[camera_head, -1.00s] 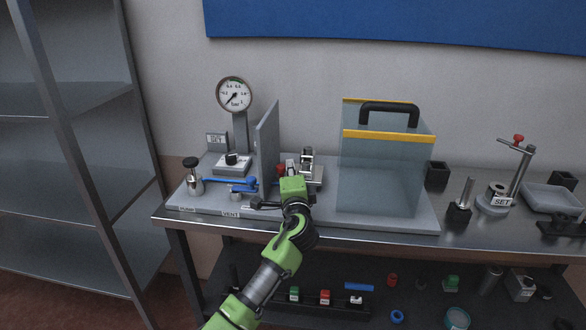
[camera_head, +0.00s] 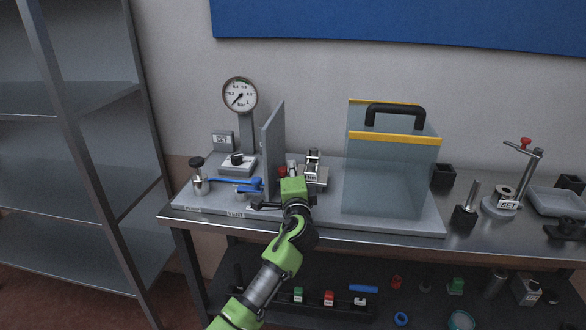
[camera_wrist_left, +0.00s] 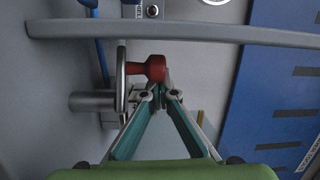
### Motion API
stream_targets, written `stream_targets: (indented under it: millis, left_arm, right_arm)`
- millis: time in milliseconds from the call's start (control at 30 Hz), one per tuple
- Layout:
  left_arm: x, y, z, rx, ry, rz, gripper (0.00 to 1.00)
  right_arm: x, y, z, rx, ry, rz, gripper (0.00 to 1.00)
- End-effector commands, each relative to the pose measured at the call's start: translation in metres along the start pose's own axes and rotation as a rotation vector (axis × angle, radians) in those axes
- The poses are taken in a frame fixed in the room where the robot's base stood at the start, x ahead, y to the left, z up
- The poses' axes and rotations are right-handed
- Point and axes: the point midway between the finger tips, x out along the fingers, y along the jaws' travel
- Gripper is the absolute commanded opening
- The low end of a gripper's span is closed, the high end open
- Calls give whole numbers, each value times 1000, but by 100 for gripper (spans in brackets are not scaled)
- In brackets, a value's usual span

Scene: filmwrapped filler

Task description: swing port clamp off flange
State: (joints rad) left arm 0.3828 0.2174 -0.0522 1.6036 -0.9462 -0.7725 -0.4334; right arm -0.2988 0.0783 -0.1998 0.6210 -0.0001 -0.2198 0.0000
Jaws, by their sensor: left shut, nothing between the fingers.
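My left gripper (camera_head: 292,174) is beside the upright grey panel on the bench plate. In the left wrist view its two fingers (camera_wrist_left: 161,88) come together at the tips, shut with nothing between them. A red knob (camera_wrist_left: 150,68) lies just beyond the tips; I cannot tell whether they touch it. It also shows in the head view (camera_head: 282,171). The knob joins a metal ring (camera_wrist_left: 122,85), seen edge-on at the end of a short metal pipe (camera_wrist_left: 90,101). This ring looks like the clamp on the port flange; clamp and flange are hard to tell apart. My right gripper is out of view.
The grey panel (camera_head: 273,145) stands left of my gripper, with blue-handled valves (camera_head: 240,182) and a gauge (camera_head: 240,95) beyond. A clear box with a black handle (camera_head: 392,170) stands to the right. A silver fitting (camera_head: 313,165) is close behind the gripper.

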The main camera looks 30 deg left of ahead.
Motion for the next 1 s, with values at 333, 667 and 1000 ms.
stream_targets:
  millis: [333, 667, 1000]
  left_arm:
    - [0, 0, 4, 1, -3, 1, 0]
    - [-1, 0, 8, 1, -5, 1, 0]
    - [-1, -1, 9, 1, -5, 0, 0]
  right_arm:
    - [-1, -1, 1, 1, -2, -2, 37]
    - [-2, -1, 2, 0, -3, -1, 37]
    - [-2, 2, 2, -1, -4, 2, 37]
